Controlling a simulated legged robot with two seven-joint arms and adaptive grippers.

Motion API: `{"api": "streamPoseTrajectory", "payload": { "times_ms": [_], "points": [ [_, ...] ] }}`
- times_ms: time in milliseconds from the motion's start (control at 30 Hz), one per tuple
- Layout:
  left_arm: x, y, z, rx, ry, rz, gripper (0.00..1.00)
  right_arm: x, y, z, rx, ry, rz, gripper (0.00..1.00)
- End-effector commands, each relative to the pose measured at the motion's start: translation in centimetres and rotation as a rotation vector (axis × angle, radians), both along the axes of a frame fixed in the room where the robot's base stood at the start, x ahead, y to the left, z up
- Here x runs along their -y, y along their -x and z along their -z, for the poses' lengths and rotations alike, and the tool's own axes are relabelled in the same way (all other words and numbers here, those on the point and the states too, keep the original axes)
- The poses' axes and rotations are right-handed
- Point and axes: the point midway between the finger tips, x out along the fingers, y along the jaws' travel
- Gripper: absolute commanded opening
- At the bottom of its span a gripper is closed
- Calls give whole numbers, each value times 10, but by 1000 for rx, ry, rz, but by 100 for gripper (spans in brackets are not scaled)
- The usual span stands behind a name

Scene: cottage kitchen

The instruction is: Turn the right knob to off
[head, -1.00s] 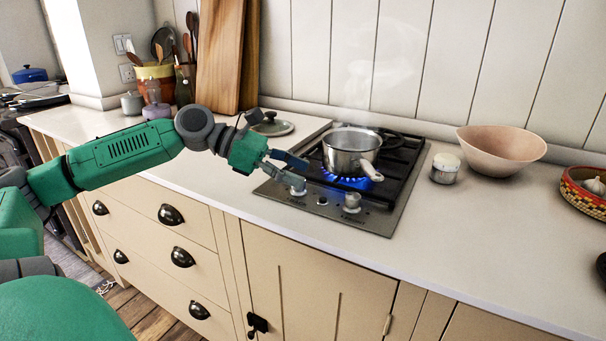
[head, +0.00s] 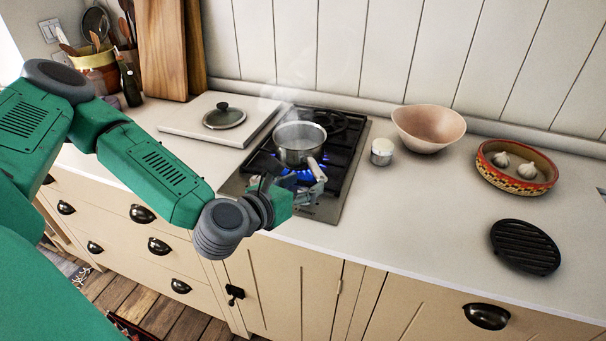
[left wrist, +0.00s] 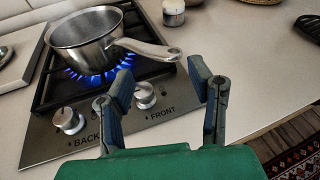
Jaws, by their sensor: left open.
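The right knob (left wrist: 145,95) is silver and sits above the FRONT label on the hob's front strip in the left wrist view. The left knob (left wrist: 68,121) is by the BACK label. My left gripper (left wrist: 163,80) is open, and its fingers point toward the hob. In the picture the right knob appears between the fingers, close to the left one; I cannot tell whether they touch. In the head view my left gripper (head: 308,188) covers the knob area. A blue flame (left wrist: 92,75) burns under the steel saucepan (head: 299,143). My right gripper is not in view.
The saucepan handle (left wrist: 150,48) reaches out above the right knob, near the fingertips. A small white-lidded jar (head: 381,152), a pink bowl (head: 428,128), a patterned garlic bowl (head: 516,181) and a black ribbed trivet (head: 525,247) stand on the right of the counter (head: 425,220).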

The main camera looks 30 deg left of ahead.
Motion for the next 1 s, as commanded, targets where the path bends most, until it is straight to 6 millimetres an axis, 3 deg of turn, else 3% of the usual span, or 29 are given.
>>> {"api": "streamPoseTrajectory", "payload": {
  "times_ms": [33,200,400,567,1000],
  "points": [
    [6,16,1,-35,-9,-37,48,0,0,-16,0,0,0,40],
    [6,61,11,-114,-66,-184,48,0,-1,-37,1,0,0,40],
    [2,86,14,-149,-108,-262,48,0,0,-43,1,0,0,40],
    [-2,80,21,-147,-112,-270,48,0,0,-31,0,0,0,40],
    [-11,42,39,-144,-111,-271,48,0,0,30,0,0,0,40]
  ]
}}
